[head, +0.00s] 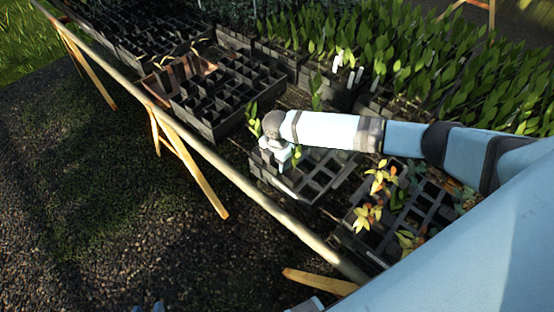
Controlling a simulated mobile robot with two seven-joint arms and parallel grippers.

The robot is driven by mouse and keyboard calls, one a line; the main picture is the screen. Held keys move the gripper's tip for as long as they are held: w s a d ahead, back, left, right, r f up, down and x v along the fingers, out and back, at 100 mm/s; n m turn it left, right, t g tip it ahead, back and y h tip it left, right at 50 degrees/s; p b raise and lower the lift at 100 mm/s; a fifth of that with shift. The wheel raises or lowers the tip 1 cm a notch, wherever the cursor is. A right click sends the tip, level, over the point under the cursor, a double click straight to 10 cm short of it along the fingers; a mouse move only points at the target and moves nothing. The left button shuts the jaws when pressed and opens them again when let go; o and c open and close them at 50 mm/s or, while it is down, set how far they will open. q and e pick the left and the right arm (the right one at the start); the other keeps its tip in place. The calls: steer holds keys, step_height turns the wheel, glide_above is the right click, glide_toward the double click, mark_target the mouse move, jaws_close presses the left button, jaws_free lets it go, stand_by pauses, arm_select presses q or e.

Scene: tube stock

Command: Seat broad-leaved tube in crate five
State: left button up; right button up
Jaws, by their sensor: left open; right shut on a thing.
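My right gripper (281,163) reaches in from the right and points down over a grey crate (318,181) of square cells near the table's front edge. It is shut on a tube, mostly hidden by the fingers. A broad green leaf (297,155) shows beside the fingers and seems to belong to it. I cannot tell whether the tube is in a cell or above one. Another green plant (254,119) stands just behind the wrist. Small tips at the bottom edge appear to be my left gripper (148,307), open and empty, far from the crates. No crate number is legible.
A black crate (205,128) of mostly empty cells stands to the left. A crate (355,241) with yellow-orange and green plants (382,178) stands to the right. Dense broad-leaved stock (420,65) fills the back. The table's wooden front rail (240,180) borders open gravel.

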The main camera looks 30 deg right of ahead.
steer(key=shift+f, duration=0.25)
stand_by(0.3)
steer(key=o, duration=1.4)
steer(key=shift+s, duration=0.1)
steer(key=shift+c, duration=0.2)
steer(key=shift+r, duration=0.25)
step_height(320, 180, up, 14)
steer(key=shift+f, duration=0.2)
